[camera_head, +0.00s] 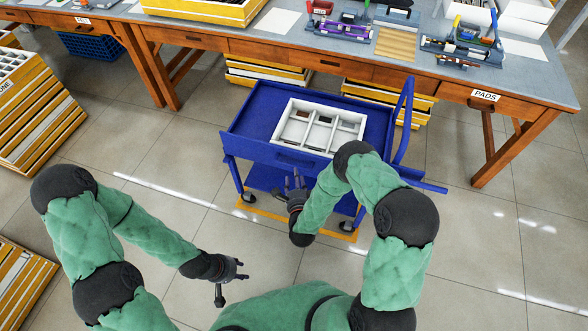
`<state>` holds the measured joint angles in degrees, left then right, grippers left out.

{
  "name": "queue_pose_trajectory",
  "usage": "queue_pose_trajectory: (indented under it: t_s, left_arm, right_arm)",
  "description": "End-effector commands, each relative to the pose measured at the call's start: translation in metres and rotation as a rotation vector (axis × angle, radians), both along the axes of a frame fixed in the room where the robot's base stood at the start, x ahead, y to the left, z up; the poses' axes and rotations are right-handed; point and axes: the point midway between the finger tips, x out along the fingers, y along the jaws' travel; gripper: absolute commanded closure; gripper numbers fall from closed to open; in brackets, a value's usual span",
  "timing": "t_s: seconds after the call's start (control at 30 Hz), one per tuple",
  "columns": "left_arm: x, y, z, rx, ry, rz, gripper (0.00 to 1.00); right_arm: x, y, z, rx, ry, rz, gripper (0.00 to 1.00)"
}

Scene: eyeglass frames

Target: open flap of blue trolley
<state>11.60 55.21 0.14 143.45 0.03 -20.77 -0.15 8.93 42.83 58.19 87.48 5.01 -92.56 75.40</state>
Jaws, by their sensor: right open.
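The blue trolley (253,122) stands in front of the table, with a white divided tray (285,130) on its top. Its front panel (255,150) faces me and has a slot-like handle; I cannot tell for sure whether this is the flap. The panel looks upright. My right gripper (296,188) is open and empty, just in front of and below the front panel; I cannot tell whether it touches. My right arm hides the trolley's front right corner. My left gripper (234,275) is open and empty, low above the floor, well apart from the trolley.
A blue push handle (403,120) rises at the trolley's right side. Behind is a long grey-topped table (300,50) with tools and trays. Yellow crates (265,72) are stacked under it, and more crates (35,105) stand at left.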

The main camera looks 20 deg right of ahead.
Motion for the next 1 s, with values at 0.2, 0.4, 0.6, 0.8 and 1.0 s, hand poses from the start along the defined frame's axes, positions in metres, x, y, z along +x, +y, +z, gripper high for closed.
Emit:
queue_pose_trajectory:
  t_s: [0.2, 0.4, 0.6, 0.8, 1.0]
  left_arm:
    - [0.000, 0.000, -0.016, 0.000, 0.000, 0.000, 0.60]
    - [0.000, 0.000, -0.022, 0.000, 0.000, 0.000, 0.60]
    - [0.000, 0.000, -0.023, 0.000, 0.000, 0.000, 0.60]
    - [0.000, 0.000, -0.023, 0.000, 0.000, 0.000, 0.60]
    - [0.000, 0.000, -0.023, 0.000, -0.001, 0.000, 0.60]
  right_arm:
    - [0.036, -0.007, -0.009, -0.001, -0.002, 0.000, 0.51]
    - [0.055, -0.011, -0.011, -0.001, -0.001, 0.000, 0.51]
    - [0.059, -0.012, -0.011, -0.001, 0.001, 0.000, 0.51]
    - [0.059, -0.012, -0.011, -0.001, 0.001, 0.000, 0.57]
    - [0.059, -0.012, -0.011, -0.001, 0.001, 0.000, 1.00]
